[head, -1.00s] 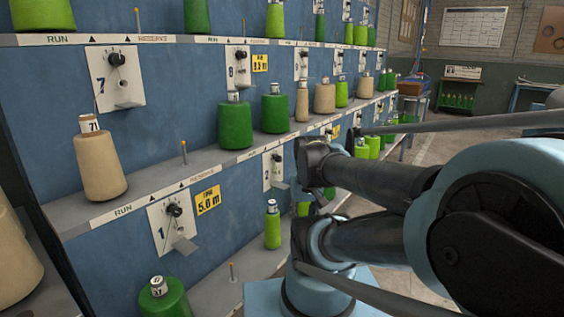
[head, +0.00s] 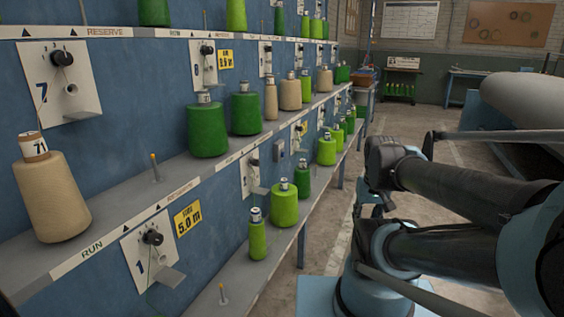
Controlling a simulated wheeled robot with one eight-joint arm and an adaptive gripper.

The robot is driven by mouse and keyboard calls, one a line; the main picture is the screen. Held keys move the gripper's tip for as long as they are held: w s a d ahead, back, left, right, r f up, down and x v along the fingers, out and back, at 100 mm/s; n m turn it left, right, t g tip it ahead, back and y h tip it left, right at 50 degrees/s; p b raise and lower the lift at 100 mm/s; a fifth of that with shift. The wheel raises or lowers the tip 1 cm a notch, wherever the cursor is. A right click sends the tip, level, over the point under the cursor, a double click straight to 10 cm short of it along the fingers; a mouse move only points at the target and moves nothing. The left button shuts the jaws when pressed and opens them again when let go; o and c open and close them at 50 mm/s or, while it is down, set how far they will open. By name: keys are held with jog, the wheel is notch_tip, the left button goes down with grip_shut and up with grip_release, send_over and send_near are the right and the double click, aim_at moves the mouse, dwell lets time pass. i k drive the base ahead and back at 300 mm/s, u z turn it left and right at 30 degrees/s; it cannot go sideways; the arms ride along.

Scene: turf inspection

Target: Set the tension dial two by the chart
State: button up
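The panel of dial two (head: 250,172) is white, on the blue frame between the middle and lower shelves. It is small and seen at a slant, so its dial setting cannot be read. My arm fills the right side, apart from the panels. I cannot make out my gripper in this view.
Panel one (head: 150,246) has a black dial and a yellow 5.0 m tag (head: 187,219). Panel seven (head: 62,80) is above. Green and beige cones stand on the shelves, including a beige cone (head: 52,198) marked 71. Open floor (head: 415,130) lies right of the frame.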

aim_at(256, 162)
jog(key=z, duration=0.05)
jog(key=k, duration=1.6)
jog(key=u, duration=0.65)
jog(key=i, duration=1)
jog(key=z, duration=0.05)
